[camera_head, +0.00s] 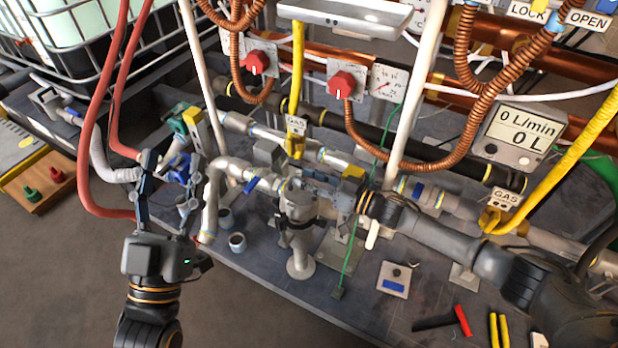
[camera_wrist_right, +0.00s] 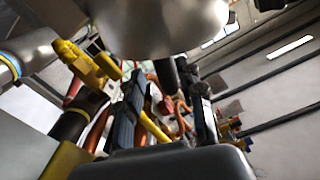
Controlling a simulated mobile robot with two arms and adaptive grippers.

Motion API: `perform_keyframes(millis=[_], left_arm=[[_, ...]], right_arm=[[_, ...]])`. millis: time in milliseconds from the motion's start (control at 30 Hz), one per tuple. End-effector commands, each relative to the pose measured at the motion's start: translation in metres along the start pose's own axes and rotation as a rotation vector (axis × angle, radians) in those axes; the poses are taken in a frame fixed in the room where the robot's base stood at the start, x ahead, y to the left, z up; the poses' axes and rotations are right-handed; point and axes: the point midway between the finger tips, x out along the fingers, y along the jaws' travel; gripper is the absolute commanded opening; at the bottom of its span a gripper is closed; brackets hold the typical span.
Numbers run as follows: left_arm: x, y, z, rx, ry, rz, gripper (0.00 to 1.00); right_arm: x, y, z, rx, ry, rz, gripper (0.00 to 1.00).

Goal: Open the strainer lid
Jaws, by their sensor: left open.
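The strainer (camera_head: 300,245) is an upright grey metal cylinder in the pipe line, in the middle of the head view. My right gripper (camera_head: 297,188) reaches in from the right across its top and hides much of the lid area. In the right wrist view the two dark fingers (camera_wrist_right: 165,110) stand apart, with background showing between them. A large rounded metal body (camera_wrist_right: 160,22) hangs close above them; I cannot tell whether they touch it. My left gripper (camera_head: 170,165) is open near a blue-handled valve (camera_head: 180,172), left of the strainer.
Red hoses (camera_head: 93,130) run close beside my left gripper. Red knobs (camera_head: 342,84) and a flow display (camera_head: 518,133) are behind. A hammer (camera_head: 445,320) and a small plate (camera_head: 395,279) lie on the front right platform. Small cups (camera_head: 237,242) stand left of the strainer.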

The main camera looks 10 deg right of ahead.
Motion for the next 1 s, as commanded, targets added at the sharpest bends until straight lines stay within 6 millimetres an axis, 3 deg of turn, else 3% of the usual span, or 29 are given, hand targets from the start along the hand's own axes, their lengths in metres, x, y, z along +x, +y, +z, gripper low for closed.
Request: perform_keyframes(millis=[167,267,500,700,1000], left_arm=[[0.0,0.0,-0.001,0.0,0.003,0.001,0.54],[0.0,0.0,-0.001,0.0,0.003,0.001,0.54],[0.0,0.0,-0.001,0.0,0.002,0.0,0.54],[0.0,0.0,-0.001,0.0,0.002,0.0,0.54],[0.0,0.0,-0.001,0.0,0.002,0.0,0.54]], right_arm=[[-0.006,0.0,0.0,0.001,0.0,0.001,0.36],[-0.021,0.001,0.001,0.001,-0.002,0.003,0.36],[-0.073,0.001,0.002,0.0,-0.005,0.003,0.36],[-0.106,0.001,0.001,0.0,-0.003,0.002,0.36],[-0.121,0.0,0.0,-0.001,0.0,0.0,0.36]])
